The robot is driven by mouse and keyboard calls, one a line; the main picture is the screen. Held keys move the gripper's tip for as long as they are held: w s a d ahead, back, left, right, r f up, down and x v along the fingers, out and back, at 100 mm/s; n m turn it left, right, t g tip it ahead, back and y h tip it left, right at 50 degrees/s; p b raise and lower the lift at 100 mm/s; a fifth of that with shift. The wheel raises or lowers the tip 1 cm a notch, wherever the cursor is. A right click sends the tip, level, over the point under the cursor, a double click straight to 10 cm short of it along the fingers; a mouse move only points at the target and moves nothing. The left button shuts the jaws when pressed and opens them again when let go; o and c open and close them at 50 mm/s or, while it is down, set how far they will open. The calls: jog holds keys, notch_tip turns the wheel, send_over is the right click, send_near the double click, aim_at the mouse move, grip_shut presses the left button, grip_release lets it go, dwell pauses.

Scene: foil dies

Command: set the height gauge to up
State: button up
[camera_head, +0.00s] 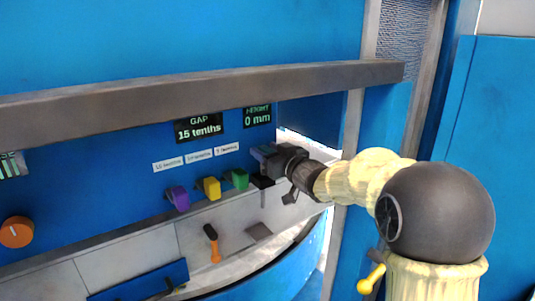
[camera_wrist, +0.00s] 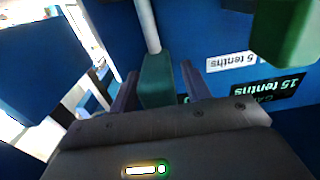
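The HEIGHT display (camera_head: 257,116) on the blue panel reads 0 mm in the head view. My gripper (camera_head: 262,158) is at the panel below it, right of the green block (camera_head: 236,179). In the wrist view, my gripper's two fingers (camera_wrist: 160,88) are apart, one on each side of a dark teal handle (camera_wrist: 156,78) at the end of a pale metal rod (camera_wrist: 148,25). A narrow gap shows beside the right finger, so I see no firm hold. The handle is mostly hidden behind my gripper in the head view. I cannot tell for certain that it is the height gauge's.
A purple block (camera_head: 178,198) and a yellow block (camera_head: 208,188) stand left of the green one. The GAP display (camera_head: 198,128) reads 15 tenths. A grey rail (camera_head: 200,88) crosses above. An orange-handled lever (camera_head: 213,243) and an orange knob (camera_head: 16,232) are also near.

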jog(key=shift+s+f, duration=0.15)
jog(key=shift+s+d+b, duration=0.2)
jog(key=shift+b, duration=0.15)
jog(key=b+v, duration=0.2)
jog(key=v, duration=0.4)
jog(key=shift+s+d+b, duration=0.2)
jog(key=shift+s+b, duration=0.05)
jog(key=shift+b, duration=0.1)
jog(key=shift+s, duration=0.15)
jog(key=shift+d, duration=0.1)
